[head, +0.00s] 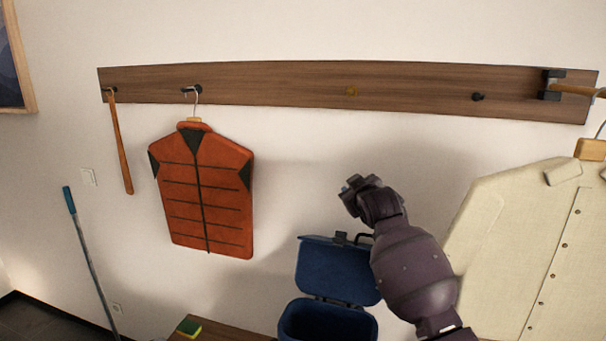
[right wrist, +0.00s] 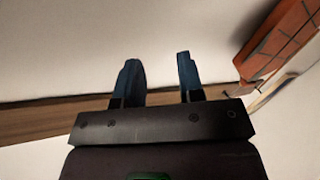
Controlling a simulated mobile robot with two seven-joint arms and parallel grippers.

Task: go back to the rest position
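My right arm comes in from the lower right in the head view. Its gripper (head: 352,190) is raised in front of the wall, below the wooden rack and above the blue bin. In the right wrist view the two blue fingers of the right gripper (right wrist: 160,72) stand apart with nothing between them. My left gripper is in neither view.
A wooden wall rack (head: 270,84) carries an orange vest (head: 205,195), a wooden stick (head: 120,145) and a cream shirt (head: 510,255). A lidded blue bin (head: 330,268) stands close to my right arm. A bench (head: 225,333) holds a sponge (head: 188,328). A blue-handled pole (head: 88,255) leans at left.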

